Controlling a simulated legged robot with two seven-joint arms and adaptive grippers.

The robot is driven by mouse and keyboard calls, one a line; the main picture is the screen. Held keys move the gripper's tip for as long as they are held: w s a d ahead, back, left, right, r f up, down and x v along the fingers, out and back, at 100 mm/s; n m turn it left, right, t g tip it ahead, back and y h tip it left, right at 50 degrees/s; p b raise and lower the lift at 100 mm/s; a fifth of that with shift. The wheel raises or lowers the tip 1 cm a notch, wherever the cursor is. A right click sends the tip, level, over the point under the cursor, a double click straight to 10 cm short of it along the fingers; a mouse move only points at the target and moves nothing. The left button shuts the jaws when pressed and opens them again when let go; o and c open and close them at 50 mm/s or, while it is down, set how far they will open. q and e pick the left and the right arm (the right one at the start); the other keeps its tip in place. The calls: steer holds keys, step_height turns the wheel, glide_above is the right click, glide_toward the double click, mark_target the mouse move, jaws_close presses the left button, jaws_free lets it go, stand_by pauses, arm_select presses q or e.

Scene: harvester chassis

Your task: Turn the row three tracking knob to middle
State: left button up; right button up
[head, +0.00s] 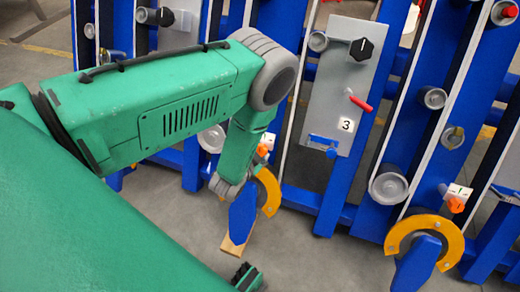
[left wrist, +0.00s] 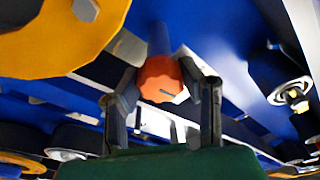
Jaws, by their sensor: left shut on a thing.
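The orange tracking knob (left wrist: 160,78) sits on a blue post in the left wrist view. My left gripper (left wrist: 161,86) has one dark finger on each side of it and is shut on it. In the head view a bit of this orange knob (head: 262,151) shows beside my left forearm, below a small white label. My forearm and wrist hide the left gripper there. The knob's pointer setting cannot be read.
A grey panel (head: 331,105) marked 3 carries a black knob (head: 361,49) and a red lever (head: 360,102). Yellow curved guards (head: 270,192) stand close below the orange knob. Another orange knob (head: 455,204) is at the right. Blue frame bars surround the work area.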

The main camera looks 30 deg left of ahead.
arm_select(q)
steer(key=shift+s+d+f+m, duration=0.1)
steer(key=shift+m, duration=0.6)
steer(key=o, duration=1.1)
steer(key=shift+o, duration=0.2)
steer(key=v, duration=1.2)
